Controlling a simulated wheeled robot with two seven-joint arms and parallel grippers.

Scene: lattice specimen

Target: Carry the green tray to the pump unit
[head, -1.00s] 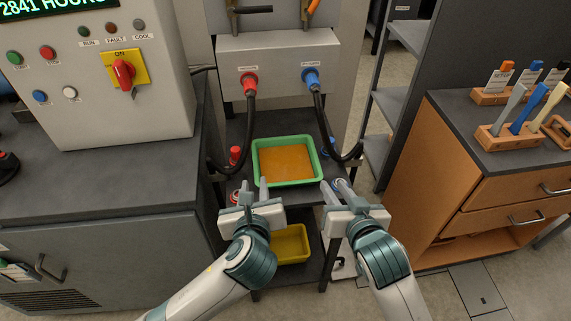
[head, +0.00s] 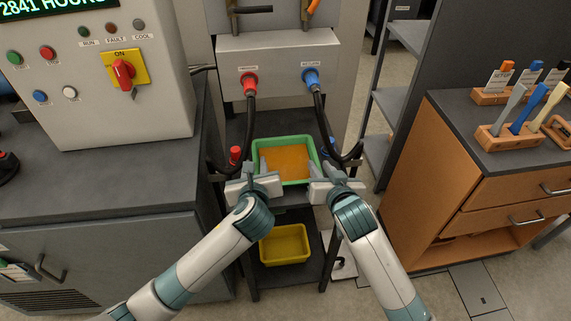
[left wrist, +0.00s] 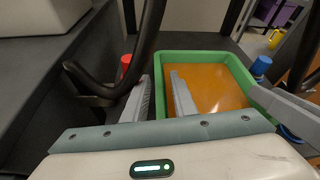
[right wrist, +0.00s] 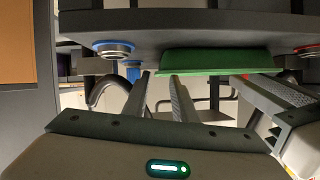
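The green tray (head: 316,158), with a flat orange surface inside, sits on the dark shelf of a rack in the head view. My left gripper (head: 259,169) is at the tray's near left corner. In the left wrist view, its fingers (left wrist: 162,95) stand apart, one outside the left wall of the tray (left wrist: 205,56) and one over the inside. My right gripper (head: 323,170) is at the near right corner. In the right wrist view, its fingers (right wrist: 160,92) are apart near the tray's green side (right wrist: 215,61); contact is unclear. No readable label marks the pump unit.
A grey box (head: 280,55) with red and blue hose couplings is behind the tray; black hoses hang on both sides. A yellow bin (head: 285,243) stands on the lower shelf. A control cabinet (head: 110,110) is left, a wooden drawer unit (head: 480,190) right.

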